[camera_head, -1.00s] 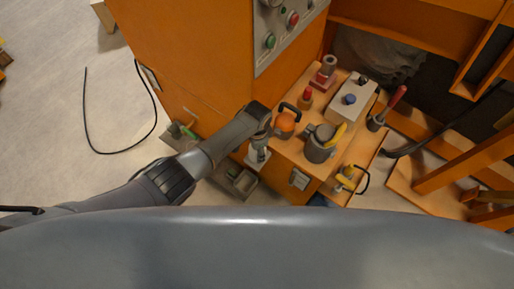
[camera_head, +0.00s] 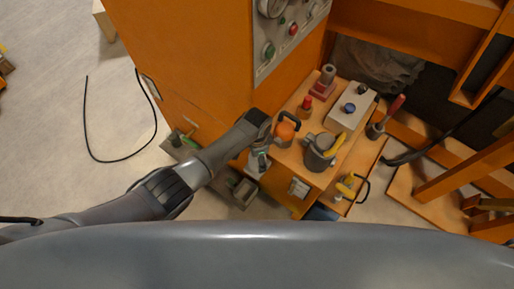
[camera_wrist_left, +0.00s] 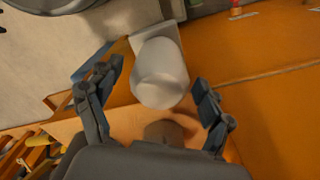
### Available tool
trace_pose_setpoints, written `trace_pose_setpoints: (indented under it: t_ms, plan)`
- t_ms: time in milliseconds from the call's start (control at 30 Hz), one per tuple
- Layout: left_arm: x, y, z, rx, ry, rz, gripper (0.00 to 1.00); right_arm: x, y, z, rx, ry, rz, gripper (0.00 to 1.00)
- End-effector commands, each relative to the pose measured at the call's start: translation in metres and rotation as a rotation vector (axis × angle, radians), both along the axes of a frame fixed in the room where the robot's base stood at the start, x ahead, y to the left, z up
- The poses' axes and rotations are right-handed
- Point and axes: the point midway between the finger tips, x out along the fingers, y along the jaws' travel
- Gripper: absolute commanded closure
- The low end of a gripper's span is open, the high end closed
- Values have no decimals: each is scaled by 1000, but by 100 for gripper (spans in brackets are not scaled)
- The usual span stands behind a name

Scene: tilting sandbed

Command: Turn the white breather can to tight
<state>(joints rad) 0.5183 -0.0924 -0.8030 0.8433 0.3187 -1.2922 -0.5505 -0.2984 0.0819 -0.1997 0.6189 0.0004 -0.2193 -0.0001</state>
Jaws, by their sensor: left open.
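The white breather can (camera_wrist_left: 160,62) shows in the left wrist view as a pale, rounded cylinder on a pale square base. In the head view only a small light part of it (camera_head: 257,164) shows under my left gripper (camera_head: 263,147), at the near left edge of the orange bench. In the left wrist view my left gripper (camera_wrist_left: 155,80) is open, one finger on each side of the can. A gap shows on both sides of the can, so no finger visibly touches it. The can's far side is hidden. My right gripper is not in view.
A tall orange cabinet (camera_head: 190,65) rises behind on the left.

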Motion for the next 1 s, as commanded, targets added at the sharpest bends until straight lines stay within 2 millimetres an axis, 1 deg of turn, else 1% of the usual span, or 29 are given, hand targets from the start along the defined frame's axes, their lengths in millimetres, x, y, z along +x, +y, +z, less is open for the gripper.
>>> trace_pose_setpoints:
  t_ms: [133, 400, 500, 600, 700, 1000]
  plan:
    - [0, 0, 22, -3, -4, -1, 20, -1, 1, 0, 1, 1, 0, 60]
    - [0, 0, 79, -2, -3, -1, 20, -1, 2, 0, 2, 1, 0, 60]
    - [0, 0, 94, -2, -2, 0, 20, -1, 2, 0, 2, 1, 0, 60]
    - [0, 0, 104, -1, -1, 0, 20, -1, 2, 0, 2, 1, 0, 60]
    - [0, 0, 109, -1, 0, 0, 20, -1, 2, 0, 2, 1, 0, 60]
    - [0, 0, 110, 0, 0, 0, 20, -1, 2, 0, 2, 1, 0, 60]
